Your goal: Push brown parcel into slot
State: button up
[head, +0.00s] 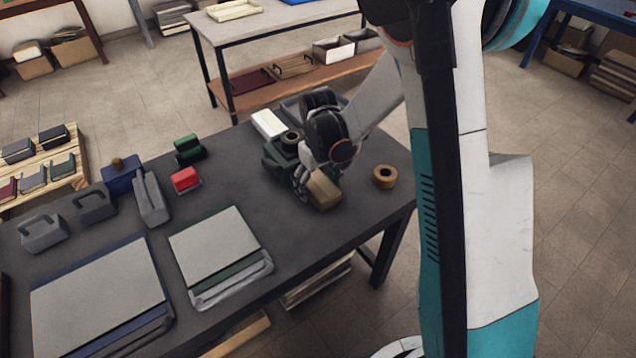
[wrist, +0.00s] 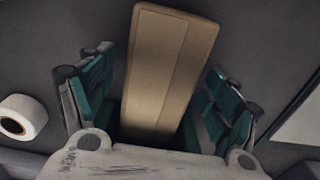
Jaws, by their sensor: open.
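The brown parcel (head: 324,190) is a small tan box on the dark table, near its right end in the head view. In the wrist view the parcel (wrist: 168,70) lies lengthwise between the two green-padded fingers of my gripper (wrist: 165,100). Dark gaps show between the fingers and the parcel's sides, wider at the right. The parcel's near end is hidden behind the gripper's body. In the head view my gripper (head: 306,184) is low over the table at the parcel's left end. I cannot make out a slot for certain in either view.
A tape roll (head: 385,176) lies right of the parcel. A dark green device (head: 279,158) and a white box (head: 268,123) stand behind my gripper. A red block (head: 185,179) and covered boards (head: 220,245) lie to the left. Table surface between them and the parcel is clear.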

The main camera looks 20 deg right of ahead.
notch_tip(320, 180, up, 12)
jog(key=s+d+r+m+t, duration=0.1)
jog(key=s+r+t, duration=0.2)
jog(key=s, duration=0.7)
jog(key=s+d+r+m+t, duration=0.1)
jog(key=s+r+t, duration=0.3)
jog(key=s+r, duration=0.4)
jog(key=s+m, duration=0.1)
jog(key=s, duration=0.2)
jog(key=shift+s+m, duration=0.2)
jog(key=shift+m, duration=0.1)
